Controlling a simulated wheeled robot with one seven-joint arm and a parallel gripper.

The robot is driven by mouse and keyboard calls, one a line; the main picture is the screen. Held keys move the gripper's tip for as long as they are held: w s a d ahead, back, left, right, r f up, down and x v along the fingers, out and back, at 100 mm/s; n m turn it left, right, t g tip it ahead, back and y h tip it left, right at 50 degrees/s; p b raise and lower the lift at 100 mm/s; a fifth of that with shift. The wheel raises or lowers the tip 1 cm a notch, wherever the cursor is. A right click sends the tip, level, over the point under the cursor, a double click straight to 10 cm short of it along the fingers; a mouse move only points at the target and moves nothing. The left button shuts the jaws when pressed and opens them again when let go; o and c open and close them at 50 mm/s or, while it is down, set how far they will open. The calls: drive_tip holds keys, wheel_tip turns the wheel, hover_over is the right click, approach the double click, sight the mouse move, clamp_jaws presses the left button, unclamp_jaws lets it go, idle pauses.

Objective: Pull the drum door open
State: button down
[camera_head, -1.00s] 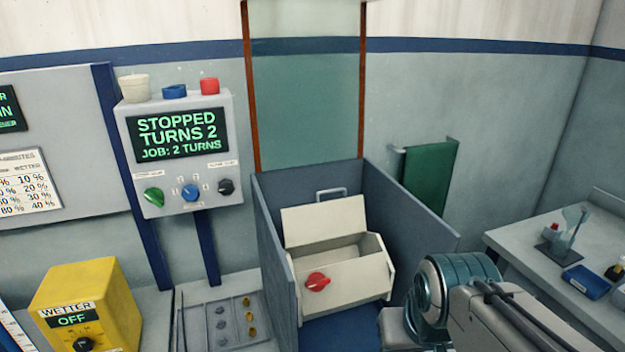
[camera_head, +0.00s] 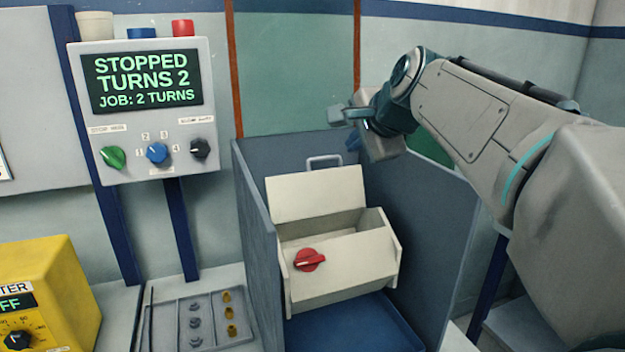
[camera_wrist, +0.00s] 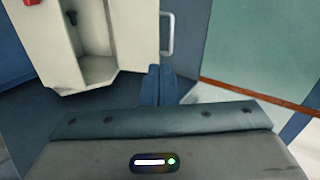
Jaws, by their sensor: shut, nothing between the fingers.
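The cream drum (camera_head: 345,265) sits inside a blue-grey walled bay, with a red knob (camera_head: 309,260) on its front. Its door (camera_head: 315,195) is a cream panel tilted up at the back, and the drum's inside shows in front of it. A grey loop handle (camera_head: 323,161) stands at the door's top edge; it also shows in the wrist view (camera_wrist: 167,35). My gripper (camera_head: 353,141) is above and right of the handle, apart from it. Its blue fingers (camera_wrist: 155,72) are shut and empty, pointing towards the handle side of the door.
The bay's side walls (camera_head: 425,200) rise on both sides of the drum. A control panel (camera_head: 150,110) reading "STOPPED TURNS 2" stands left. A yellow wetter box (camera_head: 45,295) and a tray of small parts (camera_head: 200,318) lie lower left. Free air surrounds my gripper.

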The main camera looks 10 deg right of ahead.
drive_tip(key=w+m, duration=0.1)
approach(325, 157)
drive_tip(key=shift+t, duration=0.3)
drive_tip(key=x, duration=0.6)
drive_tip(key=shift+f, duration=0.5)
drive_tip(key=shift+w+r, duration=0.1)
drive_tip(key=shift+w, duration=0.05)
